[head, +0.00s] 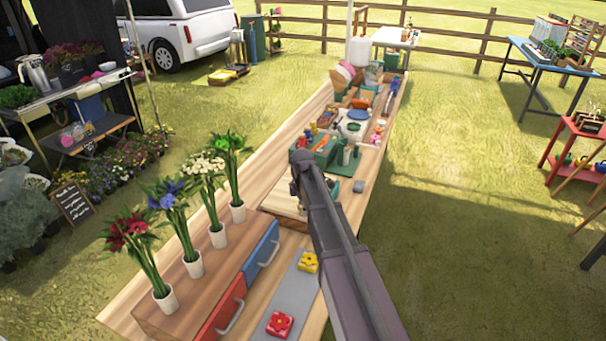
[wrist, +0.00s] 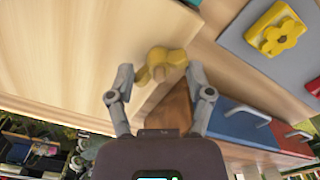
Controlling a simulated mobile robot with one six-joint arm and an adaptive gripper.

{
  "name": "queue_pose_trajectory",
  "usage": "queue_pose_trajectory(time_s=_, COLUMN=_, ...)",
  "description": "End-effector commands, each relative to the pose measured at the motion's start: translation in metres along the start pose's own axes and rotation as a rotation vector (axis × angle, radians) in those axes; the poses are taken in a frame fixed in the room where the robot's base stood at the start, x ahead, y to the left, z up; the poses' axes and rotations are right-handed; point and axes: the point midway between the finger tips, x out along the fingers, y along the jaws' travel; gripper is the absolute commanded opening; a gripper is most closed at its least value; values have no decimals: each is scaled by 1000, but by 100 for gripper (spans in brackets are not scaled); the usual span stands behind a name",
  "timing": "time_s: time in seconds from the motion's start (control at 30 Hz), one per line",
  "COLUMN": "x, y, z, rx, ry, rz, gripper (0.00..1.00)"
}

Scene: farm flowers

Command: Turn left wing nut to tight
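A yellow wing nut (wrist: 165,60) shows in the wrist view, on a pale wooden board (wrist: 70,50). It has rounded wings and sits by the board's edge. My gripper (wrist: 160,70) is open, one finger to each side of the wing nut. The right fingertip looks very close to the wing nut; a small gap shows at the left. I cannot tell whether either finger touches it. In the head view my arm hides the wing nut and the gripper. Only one wing nut is visible, so I cannot tell whether there is another.
A grey strip carries a yellow flower block (head: 307,262) and a red flower block (head: 279,325). Beside it are a blue drawer (head: 262,252) and a red drawer (head: 222,309). Several flower vases stand at left. Tools and a green box (head: 322,150) crowd the bench farther back.

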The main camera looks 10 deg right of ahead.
Motion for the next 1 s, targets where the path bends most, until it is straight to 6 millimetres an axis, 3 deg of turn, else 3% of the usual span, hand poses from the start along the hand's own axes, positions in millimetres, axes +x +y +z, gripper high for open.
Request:
queue_pose_trajectory(time_s=0.03, x=-11, y=0, z=0, rx=1, ry=0, rz=0, gripper=67)
queue_pose_trajectory(time_s=1.0, x=-93, y=0, z=0, rx=4, ry=0, rz=0, gripper=67)
